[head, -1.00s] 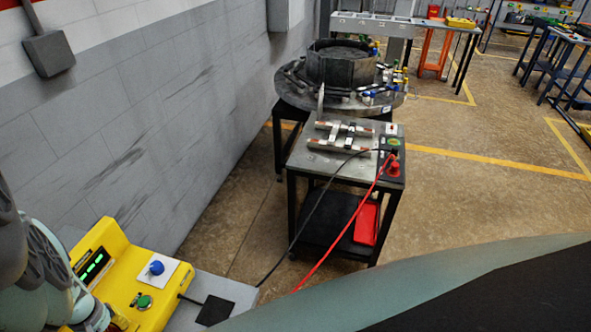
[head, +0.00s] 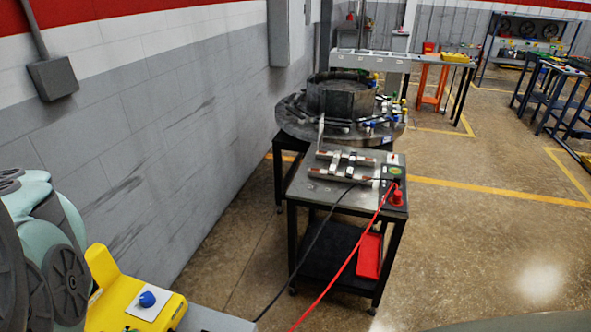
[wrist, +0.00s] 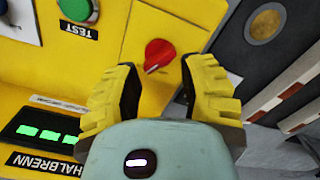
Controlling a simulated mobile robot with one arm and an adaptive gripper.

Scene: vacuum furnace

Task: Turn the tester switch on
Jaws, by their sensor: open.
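The yellow tester (head: 105,268) stands at the lower left of the head view, partly covered by my arm. A blue knob (head: 148,298) on a white plate shows on it. In the wrist view the yellow tester face (wrist: 175,20) carries a red rotary switch (wrist: 159,54), a green button (wrist: 78,8) labelled TEST and a lit green display (wrist: 45,133). My gripper (wrist: 159,70) is open and empty. Its yellow and black fingers lie on either side of the red switch, with the switch about level with or just beyond the tips. Whether they touch it I cannot tell.
A metal cart (head: 300,188) holds metal bars, with a red cable (head: 340,270) and a black cable (head: 305,245) running towards the tester. A round table (head: 290,125) stands behind it. A grey wall (head: 130,130) runs along the left. The floor at right is open.

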